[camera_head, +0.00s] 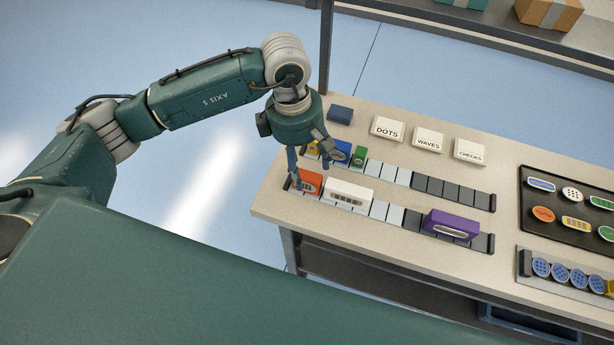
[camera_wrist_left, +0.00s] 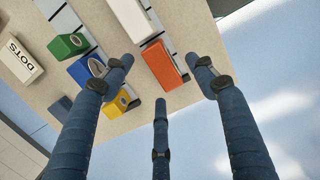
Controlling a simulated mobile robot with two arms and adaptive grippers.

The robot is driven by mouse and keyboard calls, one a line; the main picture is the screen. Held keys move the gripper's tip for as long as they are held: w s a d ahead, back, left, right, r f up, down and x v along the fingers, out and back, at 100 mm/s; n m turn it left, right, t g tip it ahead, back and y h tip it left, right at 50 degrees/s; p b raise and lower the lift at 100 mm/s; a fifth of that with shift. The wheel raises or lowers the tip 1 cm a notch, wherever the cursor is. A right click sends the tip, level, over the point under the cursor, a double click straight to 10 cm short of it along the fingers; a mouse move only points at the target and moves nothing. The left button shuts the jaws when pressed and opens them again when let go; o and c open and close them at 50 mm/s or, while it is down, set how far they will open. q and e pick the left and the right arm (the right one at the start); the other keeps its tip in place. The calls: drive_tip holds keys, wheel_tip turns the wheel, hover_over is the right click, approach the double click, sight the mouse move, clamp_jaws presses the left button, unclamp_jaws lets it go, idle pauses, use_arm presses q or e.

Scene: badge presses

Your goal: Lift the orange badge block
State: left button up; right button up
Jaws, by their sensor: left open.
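The orange badge block (camera_head: 311,181) sits at the left end of the front slotted rail (camera_head: 395,214), next to a white block (camera_head: 349,194). My left gripper (camera_head: 309,166) is above this end of the rail, and one finger partly covers the orange block in the head view. In the left wrist view the orange block (camera_wrist_left: 160,66) lies beyond the open blue fingers (camera_wrist_left: 166,82), between the two outer ones. The fingers are empty, and I cannot tell whether any touches the block. My right gripper is not in view.
Blue (camera_head: 338,152), green (camera_head: 359,156) and yellow (camera_head: 313,148) blocks stand on the back rail, close to the gripper. A purple block (camera_head: 451,227) is farther right. Signs such as DOTS (camera_head: 387,128) stand behind. A black badge tray (camera_head: 532,225) lies at right.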

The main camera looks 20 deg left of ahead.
sight(308, 173)
use_arm(q)
drive_tip(key=f, duration=0.2)
drive_tip(key=f+p, duration=0.1)
drive_tip(key=shift+w+d+f, duration=0.1)
drive_tip(key=shift+d, duration=0.2)
drive_tip(key=shift+f, duration=0.2)
drive_tip(key=c, duration=1.4)
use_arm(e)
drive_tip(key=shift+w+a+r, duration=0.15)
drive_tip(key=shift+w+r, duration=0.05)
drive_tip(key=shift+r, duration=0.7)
use_arm(q)
drive_tip(key=shift+o, duration=0.2)
drive_tip(key=shift+r, duration=0.1)
